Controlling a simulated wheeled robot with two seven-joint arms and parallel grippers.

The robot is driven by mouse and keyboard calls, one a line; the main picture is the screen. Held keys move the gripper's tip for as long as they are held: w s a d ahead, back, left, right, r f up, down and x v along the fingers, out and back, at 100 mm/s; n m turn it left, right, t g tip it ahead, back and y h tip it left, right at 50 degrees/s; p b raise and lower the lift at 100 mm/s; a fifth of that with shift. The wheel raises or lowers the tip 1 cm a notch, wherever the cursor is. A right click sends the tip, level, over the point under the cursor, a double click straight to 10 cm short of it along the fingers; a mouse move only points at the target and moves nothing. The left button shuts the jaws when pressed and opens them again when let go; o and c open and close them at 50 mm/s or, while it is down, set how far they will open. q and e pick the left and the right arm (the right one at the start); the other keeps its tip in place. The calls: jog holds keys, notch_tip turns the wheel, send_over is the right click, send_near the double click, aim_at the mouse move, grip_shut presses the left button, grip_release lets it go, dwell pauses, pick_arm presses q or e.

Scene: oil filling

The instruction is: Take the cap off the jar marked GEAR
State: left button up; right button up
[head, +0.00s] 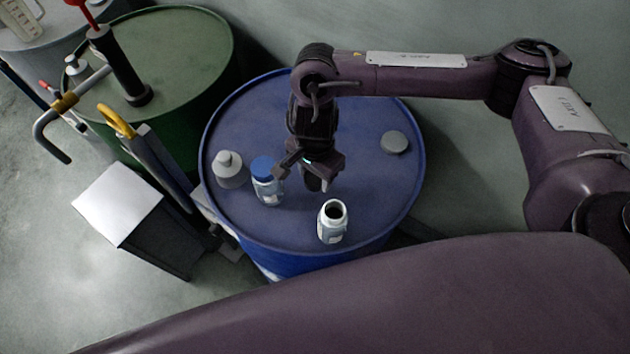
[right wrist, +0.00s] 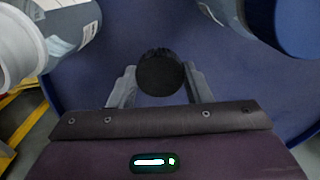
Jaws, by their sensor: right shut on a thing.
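My right gripper (head: 311,170) is above the middle of the blue drum, shut on a round dark cap (head: 314,184). The cap also shows between the two fingers in the right wrist view (right wrist: 160,73). A pale jar (head: 332,224) stands upright and uncapped at the drum's front, its dark mouth showing; the cap is apart from it. It shows in part in the right wrist view (right wrist: 58,32). A clear jar (head: 267,190) with a blue cap stands left of the gripper. I cannot read the word GEAR on any label. My left gripper is not in view.
The jars stand on a blue drum (head: 305,235). A grey-capped bottle (head: 229,172) stands at its left, and a grey round lid (head: 394,142) lies at its right. A green drum with a pump (head: 125,75) and a white-topped bin (head: 120,205) are further left. The drum's right front is clear.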

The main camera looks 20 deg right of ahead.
aim_at(315, 177)
jog(key=shift+f+b, duration=0.3)
jog(key=shift+f, duration=1.55)
jog(key=shift+f, duration=0.1)
jog(key=shift+f+b, duration=0.15)
jog(key=shift+b, duration=0.15)
jog(key=o, duration=1.1)
notch_tip(315, 177, up, 13)
jog(key=shift+f+p, duration=0.15)
jog(key=shift+p, duration=0.4)
